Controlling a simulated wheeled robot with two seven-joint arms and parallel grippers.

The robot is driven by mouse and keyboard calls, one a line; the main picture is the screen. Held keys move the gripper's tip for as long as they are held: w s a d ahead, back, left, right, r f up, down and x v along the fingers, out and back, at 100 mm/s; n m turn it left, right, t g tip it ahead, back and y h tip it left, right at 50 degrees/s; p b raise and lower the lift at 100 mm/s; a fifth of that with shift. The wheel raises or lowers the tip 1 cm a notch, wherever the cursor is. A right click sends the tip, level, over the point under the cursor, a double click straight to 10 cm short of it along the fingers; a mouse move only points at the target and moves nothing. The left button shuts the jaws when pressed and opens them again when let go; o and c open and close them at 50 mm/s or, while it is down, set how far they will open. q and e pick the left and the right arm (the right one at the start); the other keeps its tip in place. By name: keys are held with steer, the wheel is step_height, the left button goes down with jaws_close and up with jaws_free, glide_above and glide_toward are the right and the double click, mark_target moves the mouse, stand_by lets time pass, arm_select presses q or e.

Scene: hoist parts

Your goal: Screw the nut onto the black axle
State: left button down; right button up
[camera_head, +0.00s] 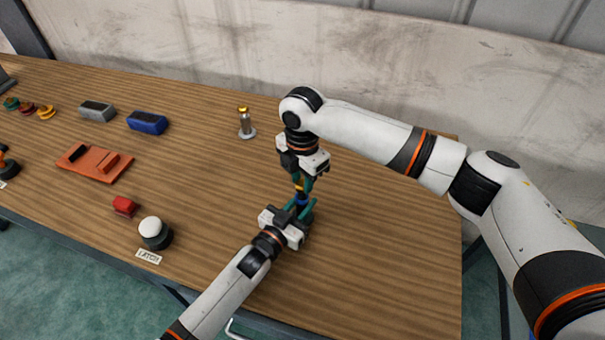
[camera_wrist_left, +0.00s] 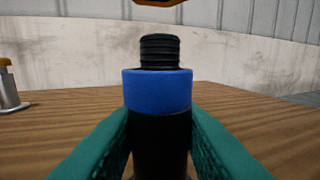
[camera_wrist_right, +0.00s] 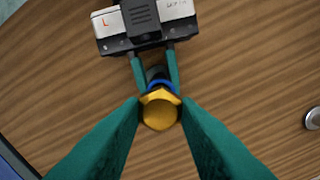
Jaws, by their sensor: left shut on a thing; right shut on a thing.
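The black axle (camera_wrist_left: 161,135) stands upright with a blue collar (camera_wrist_left: 157,90) and a bare black threaded top (camera_wrist_left: 160,50). My left gripper (camera_head: 303,207) is shut on the axle below the collar; its green fingers (camera_wrist_left: 160,150) flank it in the left wrist view. My right gripper (camera_head: 302,180) is above, pointing down, shut on the golden hex nut (camera_wrist_right: 160,109). The nut (camera_wrist_left: 158,2) shows at the top edge of the left wrist view, above the thread with a gap between them. In the right wrist view the nut covers most of the axle.
A metal post with a yellow top (camera_head: 246,124) stands behind, to the left. A blue block (camera_head: 147,122), grey block (camera_head: 97,111), orange tray (camera_head: 94,164), red block (camera_head: 124,206) and white-topped button (camera_head: 154,232) lie on the left. The table's right part (camera_head: 390,240) is clear.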

mark_target(302, 183)
stand_by(0.3)
steer(key=shift+f, duration=0.9)
steer(key=shift+f, duration=0.55)
